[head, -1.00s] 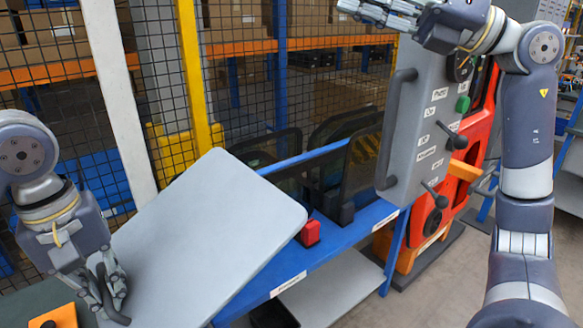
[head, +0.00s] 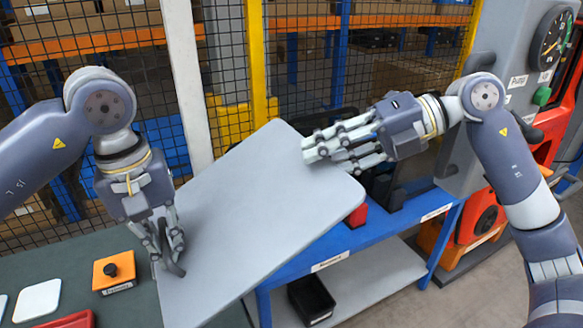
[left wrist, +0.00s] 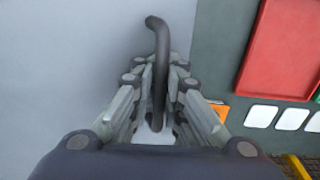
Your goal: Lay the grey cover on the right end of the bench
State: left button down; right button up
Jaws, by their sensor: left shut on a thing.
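The grey cover (head: 250,215) is a large flat light-grey panel with rounded corners, lying at a slant in the middle of the head view. My left gripper (head: 168,248) is shut on the dark handle (left wrist: 159,50) at the cover's near left end. The cover fills the left of the left wrist view (left wrist: 65,70). My right gripper (head: 325,150) has its fingers spread and pointing left over the cover's far right part; I cannot tell whether they touch it. The blue bench (head: 395,222) runs beneath and beyond the cover, partly hidden by it.
A red block (head: 357,214) sits on the bench beside the cover's right corner. A dark green surface at left holds an orange box with a black knob (head: 113,272), a white tile (head: 38,300) and a red tray (left wrist: 291,50). A mesh fence (head: 225,70) stands behind.

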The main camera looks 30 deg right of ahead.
aim_at(281, 173)
pick_arm(q)
jog(key=shift+d, duration=0.1)
pick_arm(e)
jog(key=x, duration=0.7)
jog(key=shift+w+a+f, duration=0.1)
jog(key=shift+w+a, duration=0.1)
jog(key=shift+a, duration=0.15)
pick_arm(q)
jog(key=shift+r, duration=0.1)
jog(key=shift+d, duration=0.1)
pick_arm(e)
grip_shut()
pick_arm(q)
jog(key=c, duration=1.5)
grip_release()
